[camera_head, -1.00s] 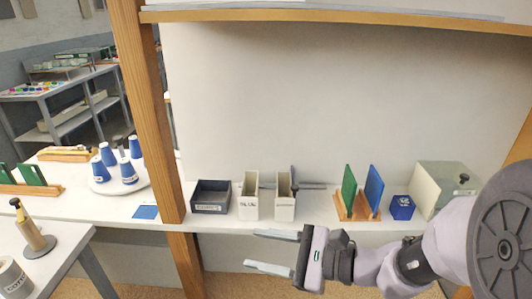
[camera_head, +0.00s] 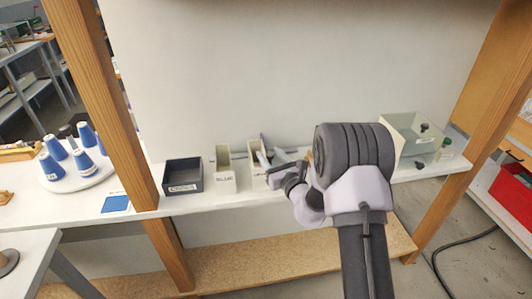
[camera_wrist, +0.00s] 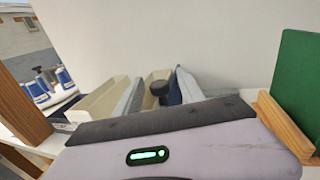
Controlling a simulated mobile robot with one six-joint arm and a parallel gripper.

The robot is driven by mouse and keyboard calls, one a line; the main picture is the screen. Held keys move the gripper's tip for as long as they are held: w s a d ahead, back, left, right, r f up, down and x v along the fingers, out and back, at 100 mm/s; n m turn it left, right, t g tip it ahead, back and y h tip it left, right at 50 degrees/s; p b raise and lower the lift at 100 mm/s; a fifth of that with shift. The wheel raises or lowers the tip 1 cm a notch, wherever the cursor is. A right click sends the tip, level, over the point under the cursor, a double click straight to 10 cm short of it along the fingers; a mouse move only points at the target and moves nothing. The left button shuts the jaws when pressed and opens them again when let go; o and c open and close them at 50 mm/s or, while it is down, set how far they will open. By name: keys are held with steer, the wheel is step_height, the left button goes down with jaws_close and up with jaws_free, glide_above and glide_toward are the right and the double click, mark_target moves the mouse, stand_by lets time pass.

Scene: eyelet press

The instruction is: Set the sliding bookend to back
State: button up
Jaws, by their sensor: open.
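The sliding bookend (camera_head: 263,144) is a grey upright plate on a rail behind the white file boxes, partly hidden by my gripper in the head view. My gripper (camera_head: 269,157) is open and reaches toward the wall beside the right file box (camera_head: 256,180). I cannot tell whether either finger touches the knob. A dark blue-grey face (camera_wrist: 173,92) shows beside the right finger; most of the rail is hidden.
The left file box (camera_head: 225,181) and a dark open bin (camera_head: 183,187) stand left of my gripper. A green board in a wooden rack (camera_wrist: 286,120) is close on the right in the wrist view. A clear-sided box (camera_head: 408,150) stands farther right. The wall closes the back.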

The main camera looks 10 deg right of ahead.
steer(key=shift+x, duration=1.6)
jaws_close()
